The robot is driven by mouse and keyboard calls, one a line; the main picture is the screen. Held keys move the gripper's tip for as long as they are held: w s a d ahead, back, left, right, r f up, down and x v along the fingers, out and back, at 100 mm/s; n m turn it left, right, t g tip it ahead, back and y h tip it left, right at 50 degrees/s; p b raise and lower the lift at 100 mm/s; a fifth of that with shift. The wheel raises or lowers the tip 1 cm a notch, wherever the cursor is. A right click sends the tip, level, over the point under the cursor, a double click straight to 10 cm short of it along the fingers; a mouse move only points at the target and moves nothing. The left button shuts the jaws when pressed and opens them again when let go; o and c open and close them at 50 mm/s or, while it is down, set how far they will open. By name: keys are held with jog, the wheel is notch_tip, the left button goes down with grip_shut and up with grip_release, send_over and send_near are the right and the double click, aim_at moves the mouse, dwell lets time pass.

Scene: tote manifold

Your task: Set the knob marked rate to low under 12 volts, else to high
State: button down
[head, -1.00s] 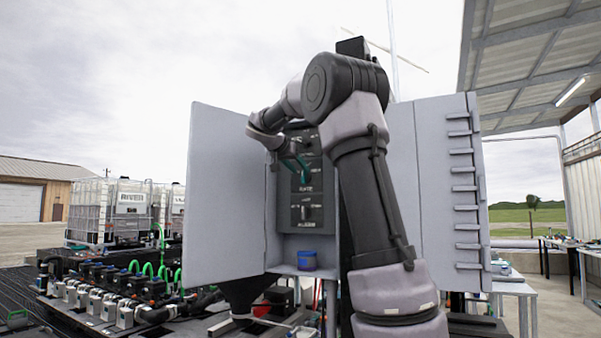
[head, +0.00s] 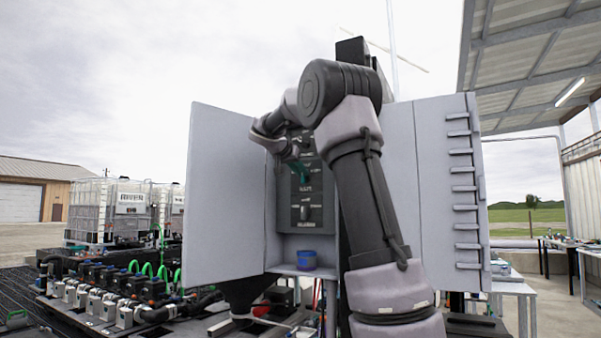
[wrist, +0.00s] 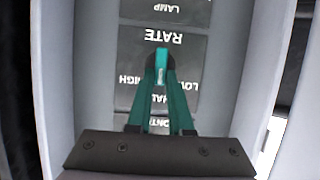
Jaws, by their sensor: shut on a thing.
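The rate knob (wrist: 162,55) is a dark round knob on a black plate under the word RATE, which reads upside down in the wrist view. My gripper (wrist: 162,68) has teal fingers that meet at the knob and are shut on it. LOW and HIGH labels, partly covered by the fingers, lie on either side of the knob. In the head view my gripper (head: 301,168) reaches into the open cabinet at the dark panel (head: 317,180). The fingers hide the knob there, and its exact setting is hard to tell. I see no readable voltage.
The grey cabinet has open doors on the left (head: 222,195) and right (head: 440,190). A lower knob (head: 305,212) is on the panel. Hoses and valves (head: 120,290) lie at lower left.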

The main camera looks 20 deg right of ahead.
jog(key=n+g+h, duration=0.1)
jog(key=n, duration=0.1)
jog(key=w+n+g+h, duration=0.1)
jog(key=n, duration=0.2)
jog(key=a+f+n+g+h, duration=0.1)
jog(key=n+h, duration=0.1)
jog(key=n, duration=0.1)
jog(key=shift+w+a, duration=0.1)
jog(key=shift+w, duration=0.1)
dwell(0.4)
dwell(0.5)
jog(key=c, duration=0.8)
grip_release()
jog(key=v, duration=1)
jog(key=shift+a, duration=0.4)
